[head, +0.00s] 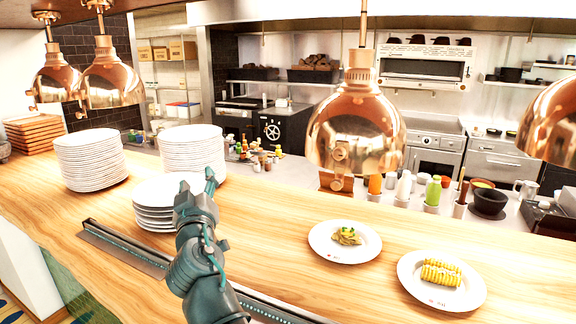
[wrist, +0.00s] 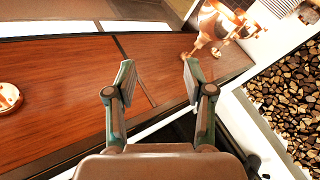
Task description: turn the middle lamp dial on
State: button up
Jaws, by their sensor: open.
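Several copper heat lamps hang over the pass in the head view. A large one (head: 357,118) hangs right of centre, with a small round copper dial (head: 340,152) low on its near face. Two more, a far-left lamp (head: 54,76) and its neighbour (head: 111,74), hang at left, and another (head: 551,120) is cut by the right edge. I cannot tell from the frames which is the middle one, nor any dial's setting. My gripper (head: 197,186) is over the counter by the short plate stack, apart from the lamps. In the wrist view my gripper (wrist: 160,78) is open and empty.
A short plate stack (head: 155,217) stands beside my gripper; taller stacks (head: 91,160) (head: 191,147) stand behind. Plates with food (head: 345,252) (head: 442,291) lie at right on the wooden counter (head: 270,215). Bottles (head: 433,191) line its far side. The wrist view shows copper fittings (wrist: 213,28).

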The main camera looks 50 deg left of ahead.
jog(key=w+d+r+m+t+h+b, duration=0.1)
jog(key=w+d+r+m+t+h, duration=0.3)
jog(key=w+d+m, duration=0.45)
jog(key=m+t+h+b, duration=0.1)
jog(key=m+t+h, duration=0.2)
jog(key=m+h, duration=0.4)
send_near(338, 155)
jog(key=shift+n, duration=0.25)
jog(key=p+x, duration=0.2)
jog(key=x, duration=0.7)
grip_shut()
